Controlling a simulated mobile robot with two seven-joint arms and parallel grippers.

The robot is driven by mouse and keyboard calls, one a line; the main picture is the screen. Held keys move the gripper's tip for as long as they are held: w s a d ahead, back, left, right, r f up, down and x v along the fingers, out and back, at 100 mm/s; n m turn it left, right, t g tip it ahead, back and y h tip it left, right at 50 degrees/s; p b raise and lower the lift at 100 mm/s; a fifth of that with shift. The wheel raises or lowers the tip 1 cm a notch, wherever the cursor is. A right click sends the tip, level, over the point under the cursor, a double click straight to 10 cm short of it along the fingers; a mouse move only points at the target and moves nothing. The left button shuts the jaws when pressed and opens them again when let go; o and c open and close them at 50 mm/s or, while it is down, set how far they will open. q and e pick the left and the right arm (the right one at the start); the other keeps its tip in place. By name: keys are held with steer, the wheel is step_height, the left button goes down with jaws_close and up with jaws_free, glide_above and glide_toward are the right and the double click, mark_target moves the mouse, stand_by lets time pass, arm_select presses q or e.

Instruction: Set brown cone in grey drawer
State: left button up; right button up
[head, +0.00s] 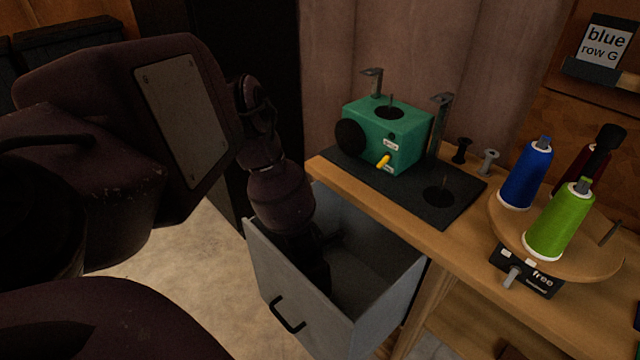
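The grey drawer (300,297) is pulled open below the wooden bench, with a black handle on its front. My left arm comes in from the left and reaches down into the drawer. My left gripper (316,278) is inside the drawer near its front wall. Its fingers are dark and partly hidden, so I cannot tell whether they are open or hold anything. No clearly brown cone shows; one may be hidden by the gripper or the drawer wall. My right gripper is not in view.
A round wooden stand (500,244) holds a blue cone (524,178), a green cone (558,225) and a partly hidden dark red cone (591,163). A green winding machine (407,137) stands on a dark mat (447,203) above the drawer. Two small spools stand nearby.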

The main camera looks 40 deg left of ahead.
arm_select(q)
steer(key=shift+a+f+b, duration=0.3)
steer(key=shift+a+f, duration=0.05)
steer(key=shift+f, duration=0.4)
steer(key=shift+w+r, duration=0.1)
steer(key=shift+w, duration=0.1)
steer(key=shift+f, duration=0.45)
steer(key=shift+f, duration=0.2)
steer(key=o, duration=0.9)
steer(key=shift+r, duration=0.1)
